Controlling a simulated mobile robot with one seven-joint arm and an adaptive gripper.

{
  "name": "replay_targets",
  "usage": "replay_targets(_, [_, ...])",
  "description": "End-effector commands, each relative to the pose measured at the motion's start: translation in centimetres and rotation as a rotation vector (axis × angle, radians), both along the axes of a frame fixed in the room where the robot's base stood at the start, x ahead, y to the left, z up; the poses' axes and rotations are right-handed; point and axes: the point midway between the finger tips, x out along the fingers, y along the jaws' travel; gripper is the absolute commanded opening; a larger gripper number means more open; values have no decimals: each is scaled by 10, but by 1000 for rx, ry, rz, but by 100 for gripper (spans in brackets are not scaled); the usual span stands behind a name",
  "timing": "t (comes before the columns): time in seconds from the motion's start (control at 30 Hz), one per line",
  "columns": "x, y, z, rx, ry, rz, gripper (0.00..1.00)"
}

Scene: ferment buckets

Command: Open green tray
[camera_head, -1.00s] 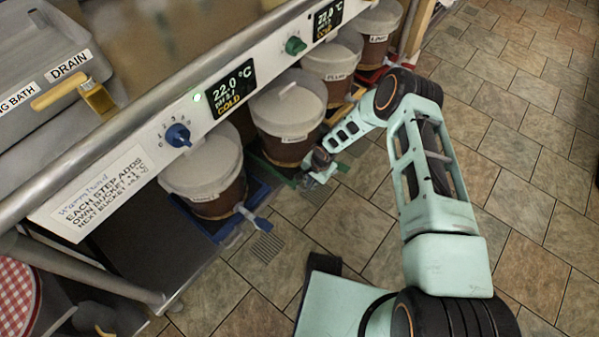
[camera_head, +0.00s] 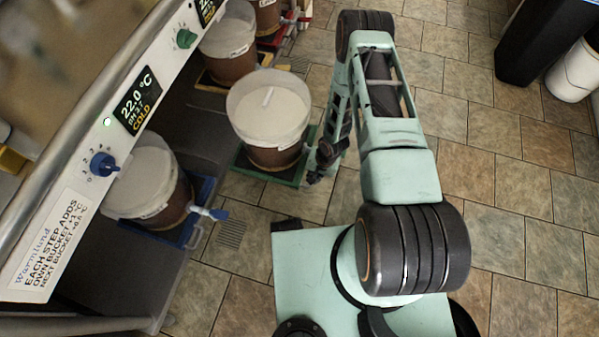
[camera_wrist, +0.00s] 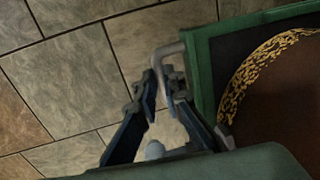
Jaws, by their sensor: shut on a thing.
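The green tray (camera_head: 266,176) stands out from under the bench and carries a brown bucket with a whitish lid (camera_head: 268,108). Its green rim (camera_wrist: 203,85) and grey bar handle (camera_wrist: 166,50) show in the wrist view. My gripper (camera_head: 316,177) is low at the tray's outer right side. In the wrist view, the two fingers of my gripper (camera_wrist: 161,82) are at the handle and shut on it. The exact contact is partly hidden by the fingertips.
A blue tray with a bucket (camera_head: 150,180) and spout stands nearer, under the bench edge. Other buckets (camera_head: 228,45) stand farther along. A dark bin (camera_head: 540,40) and white bucket (camera_head: 575,72) are at top right. Tiled floor to the right is largely clear.

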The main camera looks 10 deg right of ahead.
Motion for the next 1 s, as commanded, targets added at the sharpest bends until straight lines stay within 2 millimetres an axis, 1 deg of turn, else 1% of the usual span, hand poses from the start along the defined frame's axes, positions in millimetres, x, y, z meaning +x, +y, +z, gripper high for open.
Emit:
replay_targets(0.03, [-6, -7, -3, -3, 7, -3, 0])
replay_targets(0.2, [-9, -15, -4, -1, 5, -1, 0])
replay_targets(0.63, [-9, -17, -5, -2, 4, 1, 0])
replay_targets(0.67, [-9, -17, -5, -2, 4, 1, 12])
replay_targets(0.8, [-9, -17, -4, -1, 3, 0, 27])
replay_targets(1.0, [-7, -16, -2, 0, 1, 0, 27])
